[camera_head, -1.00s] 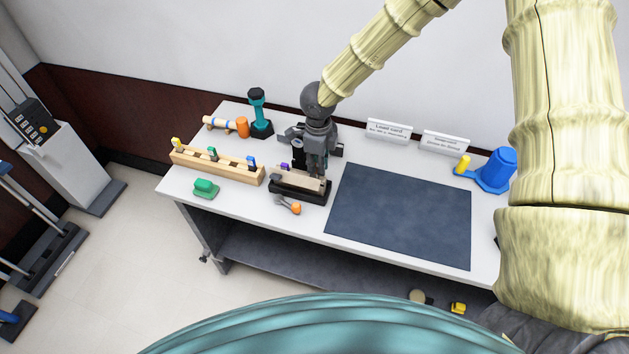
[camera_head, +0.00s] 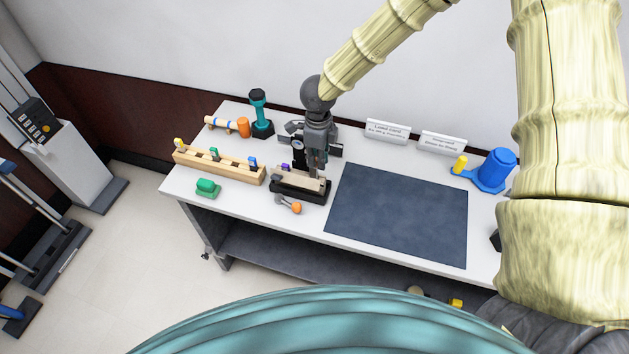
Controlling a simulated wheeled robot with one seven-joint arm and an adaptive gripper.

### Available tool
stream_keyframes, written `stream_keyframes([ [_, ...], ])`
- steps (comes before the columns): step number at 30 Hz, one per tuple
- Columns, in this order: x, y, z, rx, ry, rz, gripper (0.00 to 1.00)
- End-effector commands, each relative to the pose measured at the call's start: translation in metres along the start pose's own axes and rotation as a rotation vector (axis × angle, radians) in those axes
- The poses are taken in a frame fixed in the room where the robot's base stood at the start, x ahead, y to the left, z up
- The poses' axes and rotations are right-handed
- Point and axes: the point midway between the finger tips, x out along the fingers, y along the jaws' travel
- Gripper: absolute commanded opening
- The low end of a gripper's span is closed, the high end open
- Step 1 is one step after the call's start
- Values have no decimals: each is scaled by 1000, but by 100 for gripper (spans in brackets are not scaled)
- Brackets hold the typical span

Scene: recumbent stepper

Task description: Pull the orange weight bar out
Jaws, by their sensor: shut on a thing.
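My gripper (camera_head: 315,174) points down with its fingertips at the right part of a beige block in a small black tray (camera_head: 300,197). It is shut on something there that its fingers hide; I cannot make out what. A purple peg (camera_head: 286,167) stands at the block's left end. No piece is plainly an orange weight bar. A grey lever with an orange knob (camera_head: 296,208) lies in front of the tray, apart from my gripper. A pale rod with blue bands and an orange end (camera_head: 243,127) lies at the back left.
A wooden rack (camera_head: 218,168) holds yellow, green and blue pegs left of the tray. A green block (camera_head: 207,188) lies in front of it. A teal dumbbell-like post (camera_head: 259,112) stands behind. A bare dark mat (camera_head: 398,214) fills the right; a blue cylinder (camera_head: 497,168) stands beyond.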

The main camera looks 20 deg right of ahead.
Motion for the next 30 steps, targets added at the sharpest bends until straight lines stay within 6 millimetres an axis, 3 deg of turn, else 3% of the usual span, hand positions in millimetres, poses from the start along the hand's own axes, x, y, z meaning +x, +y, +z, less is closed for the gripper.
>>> stream_keyframes([
  [30,-25,0,0,0,0,0,0],
])
